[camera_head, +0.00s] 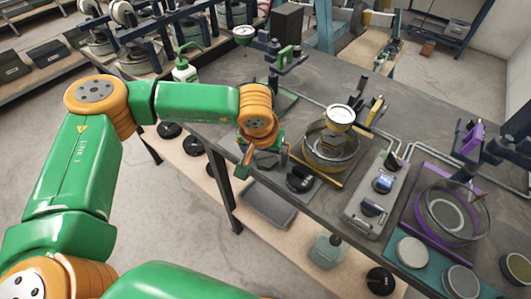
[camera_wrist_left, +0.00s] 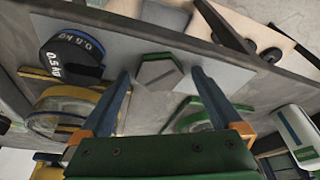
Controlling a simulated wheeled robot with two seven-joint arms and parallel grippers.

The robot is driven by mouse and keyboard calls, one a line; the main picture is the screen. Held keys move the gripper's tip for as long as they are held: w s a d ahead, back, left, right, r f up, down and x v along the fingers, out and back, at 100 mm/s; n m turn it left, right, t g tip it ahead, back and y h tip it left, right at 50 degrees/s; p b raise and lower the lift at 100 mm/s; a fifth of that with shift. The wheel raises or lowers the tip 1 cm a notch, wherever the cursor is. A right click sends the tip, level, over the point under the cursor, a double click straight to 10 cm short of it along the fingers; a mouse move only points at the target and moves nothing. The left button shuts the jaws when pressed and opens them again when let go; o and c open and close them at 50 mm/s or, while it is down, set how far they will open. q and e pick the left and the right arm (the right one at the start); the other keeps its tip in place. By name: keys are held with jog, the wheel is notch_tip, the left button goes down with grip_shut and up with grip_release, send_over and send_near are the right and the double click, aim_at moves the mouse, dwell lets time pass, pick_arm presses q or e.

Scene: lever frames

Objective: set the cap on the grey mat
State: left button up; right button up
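A dark grey six-sided piece with a green edge, which looks like the cap (camera_wrist_left: 159,74), lies on a flat light grey sheet, likely the grey mat (camera_wrist_left: 100,42), at the bench edge. In the head view the cap (camera_head: 266,160) is partly covered by my left gripper (camera_head: 262,165). In the left wrist view the left gripper (camera_wrist_left: 161,76) is open, its two blue fingers apart on either side of the cap, with gaps showing; I cannot tell how far above it they are. My right gripper is in neither view.
A black 0.5 kg weight (camera_head: 300,179) stands beside the cap, with a yellow-based ring and dial (camera_head: 330,145) beyond it. A grey control box (camera_head: 375,205) is to the right. A green-and-white bottle (camera_head: 184,70) stands at the far left. A grey tray (camera_head: 267,205) lies below the bench edge.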

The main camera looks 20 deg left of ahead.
pick_arm(q)
jog(key=shift+r+p, duration=0.3)
jog(key=shift+r, duration=0.1)
jog(key=b+v, duration=0.1)
jog(key=v, duration=1)
jog(key=shift+s+r+b, duration=0.2)
jog(key=shift+r+b, duration=0.05)
jog(key=shift+b, duration=0.05)
